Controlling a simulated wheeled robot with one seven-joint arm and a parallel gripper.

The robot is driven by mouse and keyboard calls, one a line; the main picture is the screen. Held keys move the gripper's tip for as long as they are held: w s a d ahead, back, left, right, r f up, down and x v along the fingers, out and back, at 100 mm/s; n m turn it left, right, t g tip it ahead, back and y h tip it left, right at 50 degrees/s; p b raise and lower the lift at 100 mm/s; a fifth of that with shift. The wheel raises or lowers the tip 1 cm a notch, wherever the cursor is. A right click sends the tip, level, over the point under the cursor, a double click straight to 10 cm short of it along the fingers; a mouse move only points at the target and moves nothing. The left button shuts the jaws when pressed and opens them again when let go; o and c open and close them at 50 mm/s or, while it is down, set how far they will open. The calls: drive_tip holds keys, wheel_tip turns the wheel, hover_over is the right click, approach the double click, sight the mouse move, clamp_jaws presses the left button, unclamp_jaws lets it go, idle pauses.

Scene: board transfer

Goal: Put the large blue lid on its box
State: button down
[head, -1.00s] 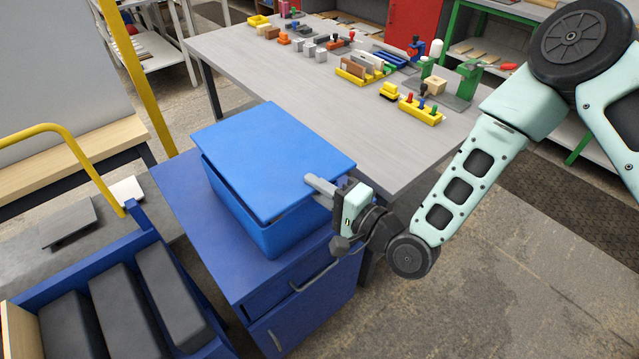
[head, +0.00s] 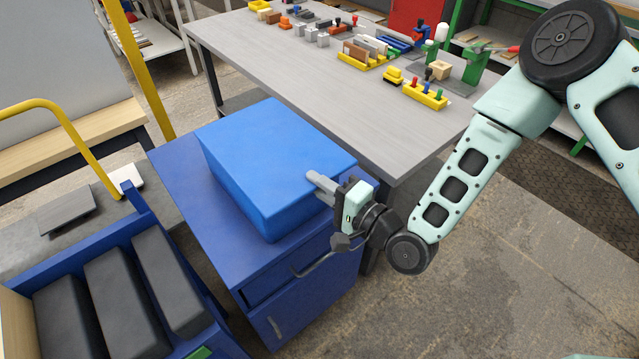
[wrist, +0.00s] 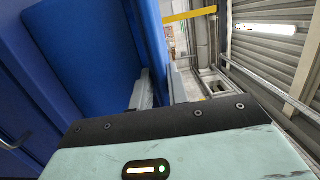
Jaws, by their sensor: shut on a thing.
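The large blue lid (head: 270,145) lies over the blue box (head: 238,193) on the blue cabinet in the head view. It looks level and lined up with the box walls. No gap shows between lid and box, though the seam is hard to make out. The box's inside is hidden.
The blue cabinet (head: 190,210) has some bare top around the box. A grey table (head: 290,80) with several small parts and yellow trays stands behind. A blue cart (head: 200,345) with dark blocks (head: 125,305) is at lower left. Open floor lies at right.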

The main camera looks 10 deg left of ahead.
drive_tip(key=shift+f+b, duration=0.55)
drive_tip(key=c, duration=1.3)
unclamp_jaws()
drive_tip(key=shift+v, duration=8.75)
drive_tip(key=shift+w, duration=0.1)
